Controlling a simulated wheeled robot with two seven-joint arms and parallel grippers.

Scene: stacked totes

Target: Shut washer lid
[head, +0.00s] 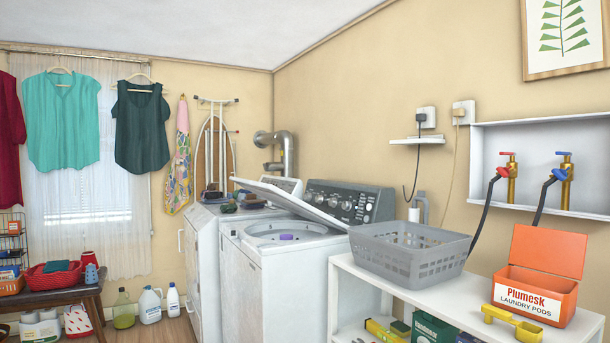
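The white top-loading washer (262,280) stands in the middle of the head view, against the right wall. Its lid (290,202) is tilted up and partly open, hinged on the side near the dark control panel (340,200). The round drum opening shows below the lid, with a small purple thing (287,237) at it. Neither of my grippers is in view.
A white shelf (440,305) right of the washer holds a grey basket (408,252) and an open orange pod box (540,278). A second white machine (200,265) stands beyond the washer. Bottles (150,305) stand on the floor. The floor left of the washer looks mostly clear.

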